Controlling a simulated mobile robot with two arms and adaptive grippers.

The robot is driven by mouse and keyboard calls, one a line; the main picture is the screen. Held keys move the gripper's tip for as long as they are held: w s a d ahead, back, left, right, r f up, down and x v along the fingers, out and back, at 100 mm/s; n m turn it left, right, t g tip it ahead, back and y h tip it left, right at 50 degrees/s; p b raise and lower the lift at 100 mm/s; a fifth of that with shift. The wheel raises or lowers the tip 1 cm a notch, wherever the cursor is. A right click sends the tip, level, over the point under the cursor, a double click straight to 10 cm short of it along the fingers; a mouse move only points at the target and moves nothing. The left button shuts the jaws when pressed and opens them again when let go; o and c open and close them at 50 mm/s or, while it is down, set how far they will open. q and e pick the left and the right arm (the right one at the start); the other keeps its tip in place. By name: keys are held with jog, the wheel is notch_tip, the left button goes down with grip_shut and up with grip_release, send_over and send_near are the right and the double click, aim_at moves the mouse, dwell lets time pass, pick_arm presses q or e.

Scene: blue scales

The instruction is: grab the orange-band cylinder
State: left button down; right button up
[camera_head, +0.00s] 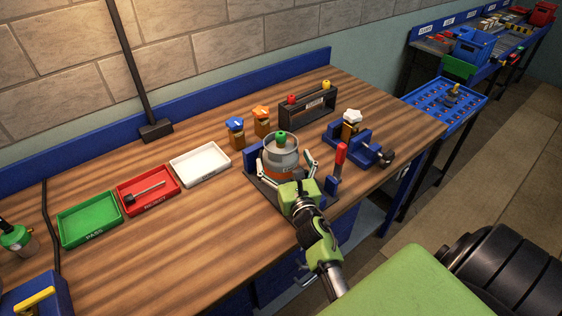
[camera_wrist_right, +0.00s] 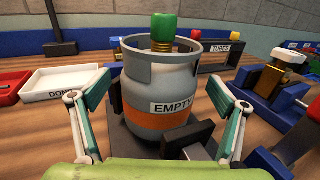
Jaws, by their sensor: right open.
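The orange-band cylinder (camera_head: 281,158) is a grey gas cylinder with an orange band and a green-topped valve. It stands upright on a dark-based stand on the workbench. In the right wrist view the cylinder (camera_wrist_right: 160,75) fills the middle, with an "EMPTY" label on its front. My right gripper (camera_head: 289,167) is open, with one finger at either side of the cylinder. In the wrist view the right gripper's fingers (camera_wrist_right: 158,108) show gaps to the cylinder's sides. My left gripper is not in view.
White (camera_head: 200,164), red (camera_head: 148,188) and green (camera_head: 89,218) trays lie left of the cylinder. Blue-topped (camera_head: 236,133) and orange-topped (camera_head: 262,120) fittings stand behind it. A black rack (camera_head: 308,105) is at the back, and a blue vise (camera_head: 364,148) is to the right.

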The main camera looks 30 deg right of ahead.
jog(key=shift+x, duration=1.4)
jog(key=shift+s, duration=0.1)
jog(key=shift+c, duration=1.2)
jog(key=c, duration=1.2)
jog(key=shift+r, duration=0.1)
jog(key=c, duration=0.3)
